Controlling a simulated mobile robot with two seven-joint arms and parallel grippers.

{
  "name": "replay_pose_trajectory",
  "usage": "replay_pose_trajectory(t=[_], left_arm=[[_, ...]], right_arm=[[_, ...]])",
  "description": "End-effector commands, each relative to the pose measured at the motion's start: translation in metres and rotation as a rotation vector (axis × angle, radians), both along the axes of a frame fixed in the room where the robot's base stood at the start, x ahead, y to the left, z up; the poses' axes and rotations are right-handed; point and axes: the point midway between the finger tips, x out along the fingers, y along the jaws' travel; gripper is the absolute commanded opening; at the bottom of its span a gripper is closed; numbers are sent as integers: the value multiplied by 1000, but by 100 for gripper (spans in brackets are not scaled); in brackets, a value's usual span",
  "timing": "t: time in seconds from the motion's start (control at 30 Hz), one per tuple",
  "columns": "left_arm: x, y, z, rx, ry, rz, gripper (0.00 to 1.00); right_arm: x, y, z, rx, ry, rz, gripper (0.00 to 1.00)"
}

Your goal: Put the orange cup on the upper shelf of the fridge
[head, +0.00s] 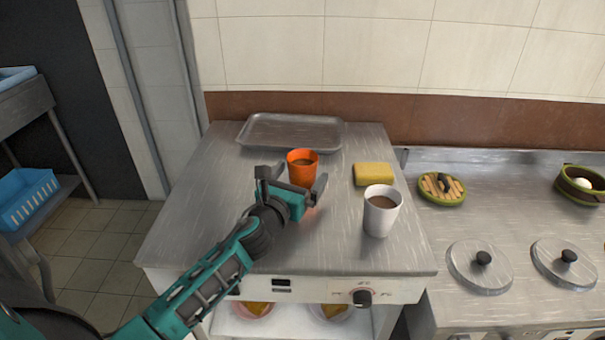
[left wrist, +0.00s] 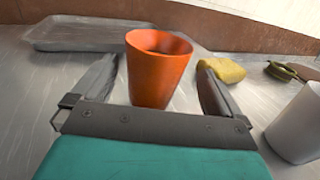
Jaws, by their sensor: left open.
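The orange cup (head: 302,166) stands upright on the steel top of a low cabinet (head: 200,210), which may be the fridge. It holds something brown. My left gripper (head: 295,180) is open, with its fingers on either side of the cup. In the left wrist view the orange cup (left wrist: 157,70) stands between the two fingers (left wrist: 158,88), with gaps visible at both sides. Below the top, the cabinet's lit front compartment (head: 290,318) shows bowls with yellow contents; its shelves are mostly out of view. My right gripper is not in view.
A white cup (head: 381,212) with brown contents stands right of the gripper. A yellow sponge (head: 373,174) and a grey tray (head: 290,131) lie behind. Stove lids (head: 480,266) and a green dish (head: 441,188) are at right.

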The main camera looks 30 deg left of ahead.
Motion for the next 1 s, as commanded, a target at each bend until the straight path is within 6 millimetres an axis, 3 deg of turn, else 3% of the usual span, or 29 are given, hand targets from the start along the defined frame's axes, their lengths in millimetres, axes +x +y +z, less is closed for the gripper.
replay_pose_trajectory(t=[0.2, 0.33, 0.67, 1.0], left_arm=[[28, 10, 13, -1, -3, 0, 100], [43, 13, 10, -2, -1, 1, 100], [48, 13, 10, 0, 0, -1, 100], [48, 13, 10, -1, 0, 0, 67]], right_arm=[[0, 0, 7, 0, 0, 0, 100], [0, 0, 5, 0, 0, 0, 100], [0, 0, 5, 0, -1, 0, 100], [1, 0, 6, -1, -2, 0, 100]])
